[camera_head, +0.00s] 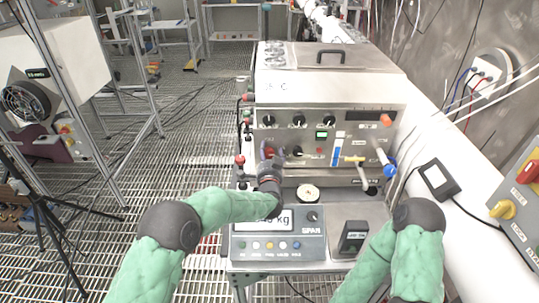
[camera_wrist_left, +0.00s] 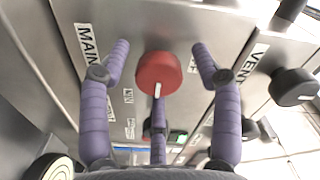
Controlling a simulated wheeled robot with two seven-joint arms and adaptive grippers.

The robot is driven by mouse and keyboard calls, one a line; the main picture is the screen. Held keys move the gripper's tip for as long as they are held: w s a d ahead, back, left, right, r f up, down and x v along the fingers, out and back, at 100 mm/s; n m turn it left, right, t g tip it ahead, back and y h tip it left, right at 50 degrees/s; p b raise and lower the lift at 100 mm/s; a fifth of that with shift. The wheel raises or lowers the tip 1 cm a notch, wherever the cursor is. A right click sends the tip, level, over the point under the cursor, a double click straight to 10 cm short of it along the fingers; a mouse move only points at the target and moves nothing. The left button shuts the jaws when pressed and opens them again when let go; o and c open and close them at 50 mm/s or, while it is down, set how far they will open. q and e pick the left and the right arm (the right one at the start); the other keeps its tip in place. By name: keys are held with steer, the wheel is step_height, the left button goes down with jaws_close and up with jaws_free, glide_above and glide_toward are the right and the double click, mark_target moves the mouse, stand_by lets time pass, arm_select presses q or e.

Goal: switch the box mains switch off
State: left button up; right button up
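The mains switch is a red round knob (camera_wrist_left: 158,72) with a white pointer mark, on the metal box front beside a MAIN label (camera_wrist_left: 86,46) in the left wrist view. The mark points toward the bottom of that picture. My left gripper (camera_wrist_left: 160,88) has its purple fingers spread around the knob, with gaps visible on both sides. In the head view, my left gripper (camera_head: 269,158) is at the lower left of the box's front panel (camera_head: 310,128) and hides the knob. My right arm shows at the lower right, but its gripper is out of view.
A VENT label (camera_wrist_left: 252,64) and a black knob (camera_wrist_left: 293,86) are right of the red knob. A scale display (camera_head: 265,222) stands below the panel. A yellow-and-red switch box (camera_head: 525,190) is on the right wall.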

arm_select(q)
steer(key=c, duration=1.1)
steer(key=n+b, duration=0.1)
steer(key=n, duration=0.3)
steer(key=shift+r+n+b, duration=0.1)
steer(key=shift+n+b, duration=0.2)
steer(key=shift+n, duration=0.1)
steer(key=n+b, duration=0.1)
steer(key=n, duration=0.2)
steer(key=shift+n, duration=0.3)
steer(key=n+b, duration=0.2)
steer(key=n, duration=0.2)
steer(key=shift+a+n+b, duration=0.1)
steer(key=shift+n+b, duration=0.25)
steer(key=shift+n, duration=0.05)
steer(key=n+b, duration=0.2)
steer(key=n, duration=0.2)
steer(key=shift+r+n+b, duration=0.1)
steer(key=shift+n+b, duration=0.2)
steer(key=shift+a, duration=0.1)
steer(key=shift+r, duration=0.1)
